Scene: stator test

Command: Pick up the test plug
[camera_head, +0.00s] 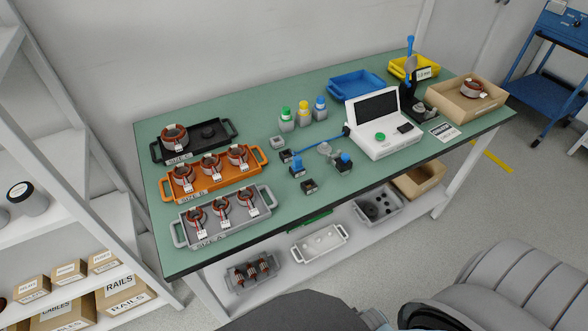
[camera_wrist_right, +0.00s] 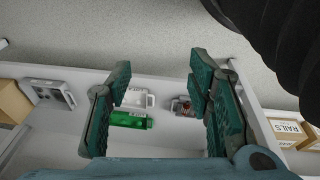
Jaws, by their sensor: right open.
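A small dark block (camera_head: 285,156), apparently the test plug, lies on the green table at the left end of a blue cable (camera_head: 318,143). The cable runs right to the white tester (camera_head: 383,126), which has a dark screen and a green button. The plug is not seen in the right wrist view. My right gripper (camera_wrist_right: 158,82) is open in that view, with nothing between its fingers. Behind the fingers are the lower shelf and its trays, so it is apart from the plug. My left gripper is in neither view.
The green table (camera_head: 240,215) holds black (camera_head: 222,128), orange (camera_head: 255,158) and grey (camera_head: 180,232) trays with coils at left. Small blue-topped fixtures (camera_head: 296,170) stand near the plug. Bottles (camera_head: 303,112) stand behind it. The lower shelf holds a white tray (camera_head: 319,243) and a green box (camera_wrist_right: 130,120).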

